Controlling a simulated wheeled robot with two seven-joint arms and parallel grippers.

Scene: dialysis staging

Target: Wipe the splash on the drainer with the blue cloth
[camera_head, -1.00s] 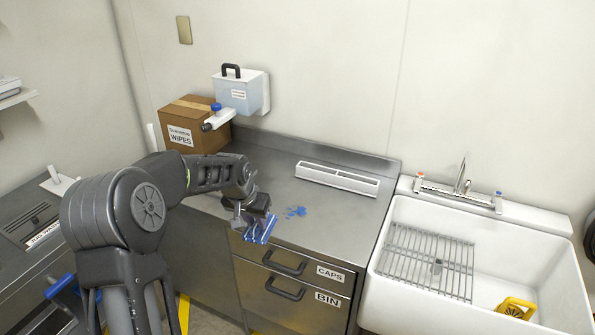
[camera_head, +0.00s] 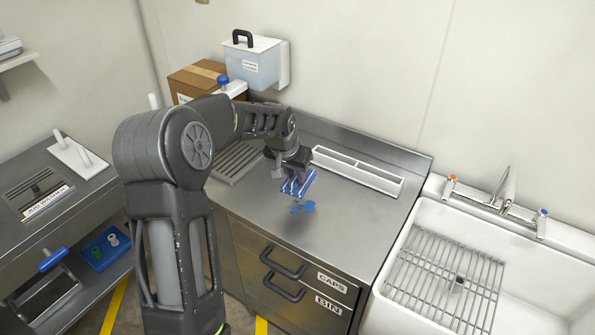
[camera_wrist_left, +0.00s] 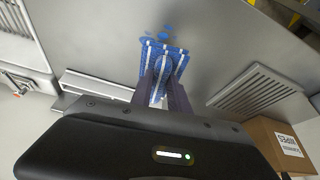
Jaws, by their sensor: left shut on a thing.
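The blue splash (camera_head: 303,207) lies on the steel drainer (camera_head: 350,225), near its front edge. It also shows in the left wrist view (camera_wrist_left: 165,31), just beyond the cloth. My left gripper (camera_head: 295,178) is shut on the blue cloth (camera_head: 298,187), which has white stripes. The cloth hangs from the fingertips close above the drainer, right beside the splash; I cannot tell whether it touches the steel. In the left wrist view the cloth (camera_wrist_left: 162,62) spreads across both fingers. My right gripper is not in view.
A white slotted tray (camera_head: 357,172) stands along the back of the drainer. The sink (camera_head: 530,262) with a wire rack is at the right. The drainer's right half is clear.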

